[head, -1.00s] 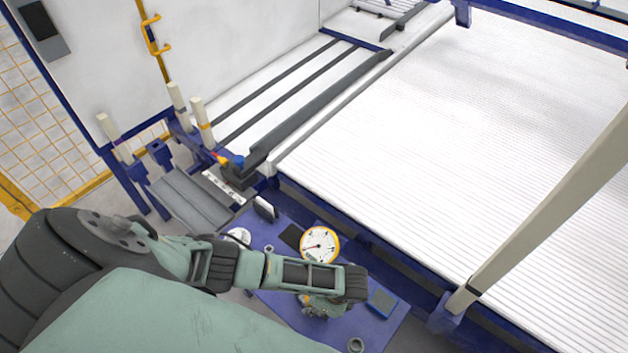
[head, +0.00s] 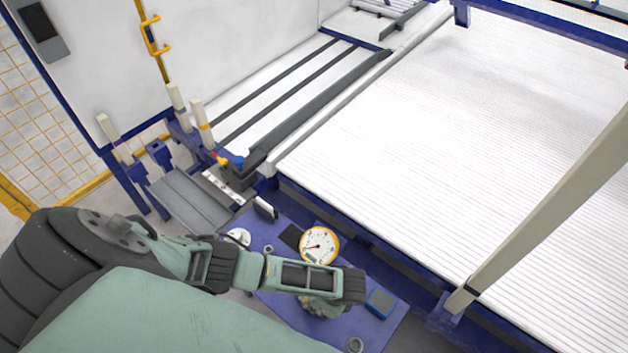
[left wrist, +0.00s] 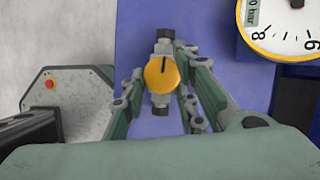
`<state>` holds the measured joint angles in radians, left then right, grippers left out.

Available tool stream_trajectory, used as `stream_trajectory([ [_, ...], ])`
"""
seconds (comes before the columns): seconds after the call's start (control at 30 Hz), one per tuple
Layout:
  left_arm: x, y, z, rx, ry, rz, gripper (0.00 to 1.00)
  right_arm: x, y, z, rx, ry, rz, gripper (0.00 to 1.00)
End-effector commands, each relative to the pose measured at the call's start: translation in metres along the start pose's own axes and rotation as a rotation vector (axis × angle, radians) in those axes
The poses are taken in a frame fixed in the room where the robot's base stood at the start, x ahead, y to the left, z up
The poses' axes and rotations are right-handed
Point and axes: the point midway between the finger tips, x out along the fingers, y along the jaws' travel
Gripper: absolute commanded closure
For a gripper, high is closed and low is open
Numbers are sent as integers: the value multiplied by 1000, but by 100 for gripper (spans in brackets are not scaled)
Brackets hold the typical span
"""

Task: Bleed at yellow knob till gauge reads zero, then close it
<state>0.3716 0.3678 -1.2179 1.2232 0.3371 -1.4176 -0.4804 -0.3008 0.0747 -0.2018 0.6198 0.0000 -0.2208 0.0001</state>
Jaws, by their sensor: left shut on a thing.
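The yellow knob (left wrist: 161,74) is in the left wrist view, on top of a grey metal valve with dark fittings at its ends. Its black mark points along the valve, towards the top of the picture. My left gripper (left wrist: 160,88) has a finger on each side of it and is shut on the knob. The gauge (head: 319,246), white with a yellow rim, stands beside my wrist on the blue table. Its needle is too small to read surely. The gauge also shows, cut off, in the left wrist view (left wrist: 285,25). In the head view my left arm hides the knob.
A beige post (head: 545,215) rises at the right.

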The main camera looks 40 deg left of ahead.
Motion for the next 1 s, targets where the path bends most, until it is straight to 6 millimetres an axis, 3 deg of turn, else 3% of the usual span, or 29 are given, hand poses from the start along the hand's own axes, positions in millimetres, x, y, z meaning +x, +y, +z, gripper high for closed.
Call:
stream_trajectory([
  [0.03, 0, 10, -1, 31, 1, 8, 98, -5, 0, 0, 0, 0, 0, 71],
  [0.6, 2, 14, 5, 498, 2, -183, 98, -42, 6, -3, -1, -1, 7, 71],
  [1.0, 6, 14, 9, 781, 1, -301, 98, -58, 8, -4, 0, 0, 8, 71],
])
